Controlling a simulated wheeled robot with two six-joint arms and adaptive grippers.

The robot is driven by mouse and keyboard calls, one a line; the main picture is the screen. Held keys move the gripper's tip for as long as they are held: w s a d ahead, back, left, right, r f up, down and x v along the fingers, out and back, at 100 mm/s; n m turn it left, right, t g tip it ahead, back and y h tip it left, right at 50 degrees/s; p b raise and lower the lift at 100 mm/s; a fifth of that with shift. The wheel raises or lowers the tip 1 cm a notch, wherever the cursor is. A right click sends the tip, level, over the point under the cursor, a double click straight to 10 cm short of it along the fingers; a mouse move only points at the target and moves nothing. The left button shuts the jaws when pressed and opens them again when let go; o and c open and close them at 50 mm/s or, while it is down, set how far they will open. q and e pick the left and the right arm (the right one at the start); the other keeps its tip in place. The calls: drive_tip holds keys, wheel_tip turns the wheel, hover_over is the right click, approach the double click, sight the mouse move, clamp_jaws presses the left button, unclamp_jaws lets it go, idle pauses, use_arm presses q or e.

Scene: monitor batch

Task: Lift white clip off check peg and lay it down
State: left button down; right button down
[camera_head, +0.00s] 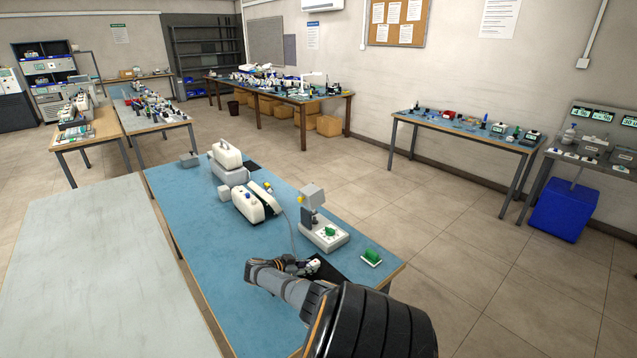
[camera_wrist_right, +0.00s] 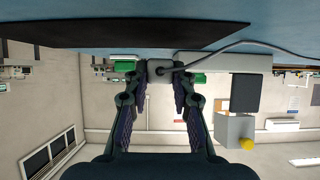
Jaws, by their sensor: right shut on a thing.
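My right gripper (camera_head: 308,268) reaches over the blue-topped table. It is shut on the white clip (camera_wrist_right: 160,73), which sits between the fingertips in the right wrist view (camera_wrist_right: 160,86). A grey cable runs from the clip. The fingers hide much of the clip in the head view. I cannot make out the check peg for certain. A black mat (camera_head: 328,271) lies beside and under the gripper; I cannot tell whether the clip touches anything below. My left gripper is not in view.
A white-grey device with a green part (camera_head: 323,234) stands just behind the gripper. A green block on a white base (camera_head: 371,257) is to its right. White machines (camera_head: 248,203) stand further back. The blue table (camera_head: 215,260) is clear at front left.

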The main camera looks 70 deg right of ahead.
drive_tip(key=shift+f+b, duration=0.75)
drive_tip(key=shift+f, duration=0.2)
drive_tip(key=c, duration=1)
unclamp_jaws()
drive_tip(key=shift+c, duration=0.2)
drive_tip(key=v, duration=1.2)
drive_tip(key=shift+r, duration=0.1)
